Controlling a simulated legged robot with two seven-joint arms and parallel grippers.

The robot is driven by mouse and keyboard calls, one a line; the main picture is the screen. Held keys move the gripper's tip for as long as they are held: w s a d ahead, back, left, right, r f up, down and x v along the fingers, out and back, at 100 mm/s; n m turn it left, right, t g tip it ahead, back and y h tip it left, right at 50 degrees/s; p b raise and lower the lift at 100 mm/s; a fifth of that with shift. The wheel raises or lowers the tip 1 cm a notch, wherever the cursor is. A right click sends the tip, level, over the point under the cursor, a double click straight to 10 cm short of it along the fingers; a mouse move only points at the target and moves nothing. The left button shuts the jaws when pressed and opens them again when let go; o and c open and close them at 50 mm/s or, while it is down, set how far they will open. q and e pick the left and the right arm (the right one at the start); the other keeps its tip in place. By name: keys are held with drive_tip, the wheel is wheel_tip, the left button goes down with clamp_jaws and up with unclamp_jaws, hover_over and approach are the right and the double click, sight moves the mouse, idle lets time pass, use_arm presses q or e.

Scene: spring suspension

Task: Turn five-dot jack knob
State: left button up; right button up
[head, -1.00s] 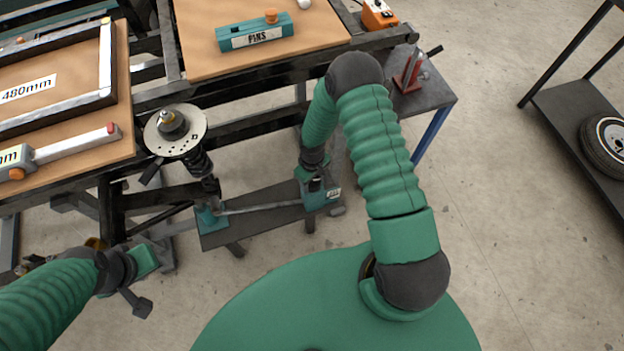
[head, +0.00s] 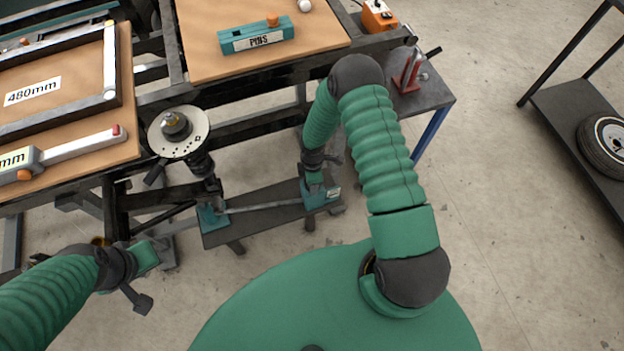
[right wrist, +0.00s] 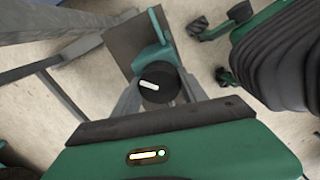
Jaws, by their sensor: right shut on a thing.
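In the right wrist view, a round black knob (right wrist: 157,88) with a white bar mark sits between the grey fingers of my right gripper (right wrist: 160,92), which is shut on it. Behind it is a teal bracket (right wrist: 153,55) on a dark plate. In the head view, my right gripper (head: 316,180) reaches down to the teal block (head: 322,197) at the right end of a low dark bench (head: 265,222); the knob is hidden there. No five-dot mark is legible. My left gripper (head: 143,278) is apart from the bench at lower left; its finger opening is unclear.
A workbench frame with a PINS box (head: 256,36) and a 480mm frame (head: 60,80) lies behind. A red stand (head: 407,72) is on a side table.

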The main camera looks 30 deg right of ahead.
drive_tip(key=n, duration=0.4)
drive_tip(key=shift+w+d+r+n+p, duration=0.1)
drive_tip(key=shift+w+r+n+p, duration=0.05)
drive_tip(key=shift+n+p, duration=0.55)
drive_tip(key=shift+n, duration=1.6)
drive_tip(key=shift+w, duration=0.1)
drive_tip(key=o, duration=1.1)
drive_tip(key=shift+o, duration=1.3)
wheel_tip(320, 180, up, 16)
drive_tip(key=p, duration=0.1)
drive_tip(key=shift+r+p, duration=0.25)
drive_tip(key=shift+p, duration=0.1)
